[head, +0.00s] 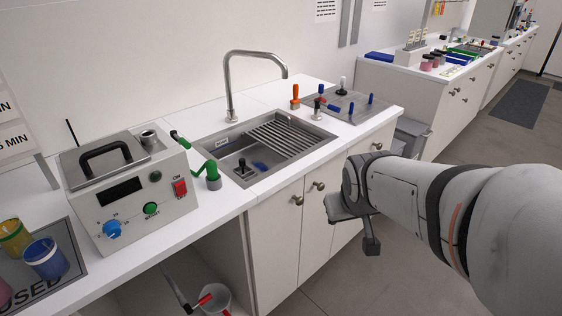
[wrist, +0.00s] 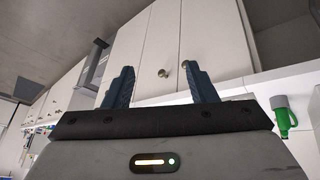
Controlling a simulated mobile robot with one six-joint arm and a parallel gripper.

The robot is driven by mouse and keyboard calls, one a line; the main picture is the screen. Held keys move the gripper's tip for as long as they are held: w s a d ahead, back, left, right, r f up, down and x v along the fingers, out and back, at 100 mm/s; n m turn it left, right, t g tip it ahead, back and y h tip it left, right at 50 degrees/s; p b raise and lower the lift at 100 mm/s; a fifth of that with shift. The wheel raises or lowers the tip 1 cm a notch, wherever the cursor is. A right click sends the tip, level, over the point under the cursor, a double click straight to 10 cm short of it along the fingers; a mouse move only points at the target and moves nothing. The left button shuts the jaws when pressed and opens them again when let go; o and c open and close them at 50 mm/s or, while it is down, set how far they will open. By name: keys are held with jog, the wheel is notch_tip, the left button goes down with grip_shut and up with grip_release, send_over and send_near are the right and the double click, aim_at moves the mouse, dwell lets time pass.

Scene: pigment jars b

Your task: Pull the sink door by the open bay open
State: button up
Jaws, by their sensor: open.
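The sink door by the open bay (head: 273,240) is white and looks closed, flush with the door to its right. Its round metal knob (head: 297,200) sits near its upper right corner. The wrist view looks upside down; there this door (wrist: 222,45) is on the right, and its knob (wrist: 185,65) shows by the tip of the right finger. The neighbouring door's knob (wrist: 163,73) lies between the fingers in that picture. My gripper (head: 352,222) is open and empty, in front of and right of the doors, apart from them. Its spread fingers (wrist: 157,66) show in the wrist view.
The open bay (head: 180,285) left of the door holds a bucket (head: 215,298). Above are the sink (head: 225,170) and a green-handled item (head: 212,175) near the counter edge. A grey drawer (head: 412,130) juts out farther right. The floor before the doors is clear.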

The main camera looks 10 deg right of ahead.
aim_at(301, 202)
jog(key=w+d+f+n+t+y+b, duration=0.15)
jog(key=w+f+t+b, duration=0.35)
jog(key=w, duration=0.5)
jog(key=w+d+f+n+t+y+b, duration=0.1)
jog(key=w+d+f+n+t+b, duration=0.15)
jog(key=w+f+b, duration=0.5)
jog(key=w+a+f+n+t+y+b, duration=0.1)
jog(key=w+a+f+n+y+b, duration=0.15)
jog(key=f+y, duration=0.25)
jog(key=w+a+f+n+y+b, duration=0.2)
jog(key=w+f+n+y+b, duration=0.15)
jog(key=f+y, duration=0.2)
jog(key=shift+t+h, duration=0.25)
jog(key=shift+h, duration=0.25)
jog(key=b+x, duration=0.1)
jog(key=x, duration=0.6)
jog(key=shift+s, duration=0.1)
jog(key=shift+c, duration=0.3)
